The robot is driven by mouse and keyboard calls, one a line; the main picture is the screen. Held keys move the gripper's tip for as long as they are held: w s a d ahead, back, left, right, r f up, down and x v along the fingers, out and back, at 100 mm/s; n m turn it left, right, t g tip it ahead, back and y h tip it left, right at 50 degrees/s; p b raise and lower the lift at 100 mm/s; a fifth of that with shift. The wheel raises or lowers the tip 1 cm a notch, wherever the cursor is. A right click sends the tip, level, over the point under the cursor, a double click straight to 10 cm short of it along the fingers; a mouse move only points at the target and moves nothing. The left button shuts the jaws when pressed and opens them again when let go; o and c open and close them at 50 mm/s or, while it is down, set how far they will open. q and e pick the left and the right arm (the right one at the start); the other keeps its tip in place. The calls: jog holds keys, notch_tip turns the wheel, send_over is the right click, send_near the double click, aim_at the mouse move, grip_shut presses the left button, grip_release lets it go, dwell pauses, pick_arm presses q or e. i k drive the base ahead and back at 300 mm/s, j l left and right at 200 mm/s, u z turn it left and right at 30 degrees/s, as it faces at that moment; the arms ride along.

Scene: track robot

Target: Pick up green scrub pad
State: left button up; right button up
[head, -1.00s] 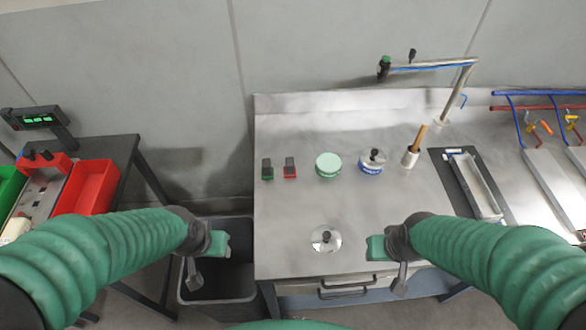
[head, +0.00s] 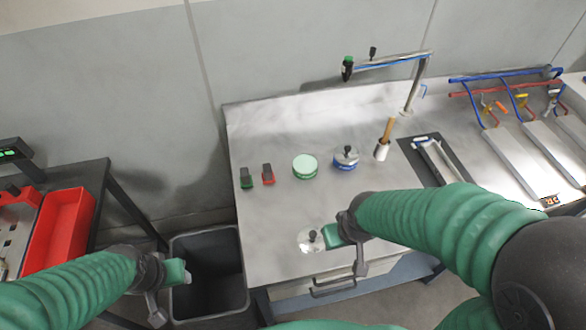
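A small green item with a dark top (head: 246,178), which may be the green scrub pad, stands on the left side of the steel counter (head: 270,235). It is too small to make out clearly. A similar red item (head: 268,174) stands just right of it. My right gripper (head: 338,238) is over the counter's front part, in front of and to the right of the green item, and touches nothing I can make out. My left gripper (head: 170,285) is left of the counter, near a grey bin. Finger opening is unclear on both.
A round green container (head: 305,166) and a blue one with a knob (head: 346,158) stand right of the small items. A knobbed lid (head: 311,240) lies near my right gripper. A brush in a holder (head: 383,146) and tap (head: 415,85) are behind. The grey bin (head: 208,270) stands left.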

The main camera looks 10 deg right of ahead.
aim_at(247, 181)
jog(key=l+u, duration=0.45)
jog(key=k+l+u, duration=0.1)
jog(key=l+u, duration=0.45)
jog(key=u, duration=0.6)
